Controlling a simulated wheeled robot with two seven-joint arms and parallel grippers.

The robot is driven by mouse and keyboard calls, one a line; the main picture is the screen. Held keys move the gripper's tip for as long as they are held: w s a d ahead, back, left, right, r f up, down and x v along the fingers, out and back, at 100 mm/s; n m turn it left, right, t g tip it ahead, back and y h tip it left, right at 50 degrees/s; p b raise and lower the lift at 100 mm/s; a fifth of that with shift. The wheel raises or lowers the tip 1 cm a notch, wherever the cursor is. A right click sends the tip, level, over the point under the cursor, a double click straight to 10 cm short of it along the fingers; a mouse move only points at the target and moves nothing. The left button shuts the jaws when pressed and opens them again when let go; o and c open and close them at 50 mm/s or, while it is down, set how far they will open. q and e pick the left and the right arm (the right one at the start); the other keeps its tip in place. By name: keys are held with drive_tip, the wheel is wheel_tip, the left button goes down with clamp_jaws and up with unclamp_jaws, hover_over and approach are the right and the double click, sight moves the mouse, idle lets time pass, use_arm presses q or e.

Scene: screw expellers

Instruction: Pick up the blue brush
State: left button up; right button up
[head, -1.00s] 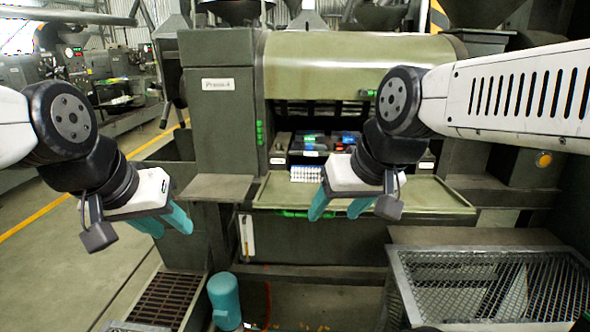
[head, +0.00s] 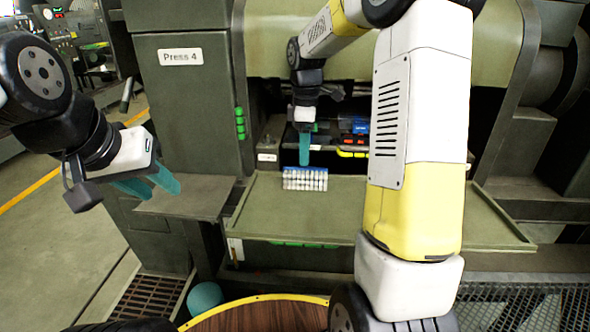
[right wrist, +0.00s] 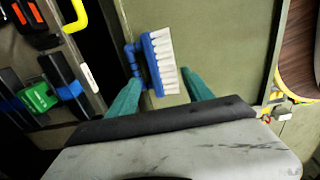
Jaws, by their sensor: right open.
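The blue brush with white bristles (head: 305,181) rests at the back of the olive tray (head: 270,215), in front of the press opening. It also shows in the right wrist view (right wrist: 162,60), blue body to the left and bristles to the right. My right gripper (head: 304,161) reaches in from above and is open. In the right wrist view its teal fingers (right wrist: 161,83) are spread, and the brush lies between and just beyond the tips, not gripped. My left gripper (head: 163,190) hangs empty at the left with its fingers apart, away from the brush.
Behind the brush, a dark organizer holds blue, red and yellow-handled items (head: 357,126). A green item (right wrist: 38,97) sits there too. A round wooden top with a yellow rim (head: 255,298) is below the tray. The tray's front is clear.

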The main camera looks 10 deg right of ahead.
sight(305, 171)
drive_tip(key=f, duration=0.7)
drive_tip(key=shift+s, duration=0.25)
drive_tip(key=c, duration=1.3)
